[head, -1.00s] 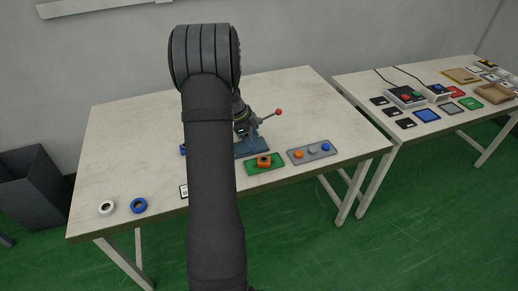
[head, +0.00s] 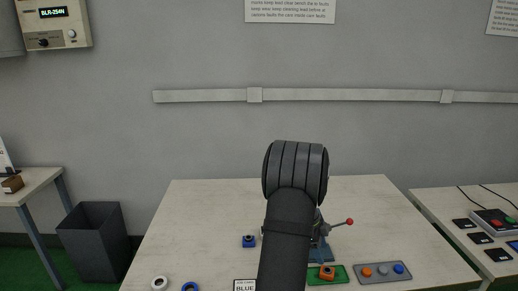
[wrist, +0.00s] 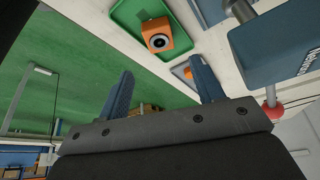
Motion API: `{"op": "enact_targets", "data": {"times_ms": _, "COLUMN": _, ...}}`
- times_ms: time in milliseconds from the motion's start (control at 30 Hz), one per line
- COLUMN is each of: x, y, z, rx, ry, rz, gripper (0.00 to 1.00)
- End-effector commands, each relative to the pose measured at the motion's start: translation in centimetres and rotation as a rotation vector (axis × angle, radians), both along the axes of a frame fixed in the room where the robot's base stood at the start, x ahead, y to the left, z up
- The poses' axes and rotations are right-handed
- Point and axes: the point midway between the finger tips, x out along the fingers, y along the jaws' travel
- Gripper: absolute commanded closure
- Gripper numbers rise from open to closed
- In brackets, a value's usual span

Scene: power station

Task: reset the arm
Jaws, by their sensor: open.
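My arm (head: 290,225) rises through the middle of the head view and hides part of the bench behind it. My gripper (wrist: 165,85) shows in the wrist view with its two blue fingers spread apart and nothing between them. Beyond the fingers is the green tray (wrist: 125,15) with an orange block (wrist: 158,35) that has a round dark hole. In the head view the same green tray (head: 340,271) and orange block (head: 327,272) sit near the front of the bench. The gripper's fingers are hidden in the head view.
A device with a red-knobbed lever (head: 348,222) stands behind my arm on the bench (head: 205,215). A grey tray (head: 383,281) holds orange, grey and blue round pieces. White (head: 160,282) and blue (head: 190,287) rings lie front left. A dark bin (head: 100,240) stands left of the bench.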

Motion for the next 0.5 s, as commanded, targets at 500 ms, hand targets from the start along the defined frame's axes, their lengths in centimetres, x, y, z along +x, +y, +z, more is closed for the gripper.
{"op": "enact_targets", "data": {"times_ms": 500, "x": -1.0, "y": -2.7, "z": -5.4, "rx": -0.003, "ry": -0.004, "rz": 0.002, "gripper": 0.39}}
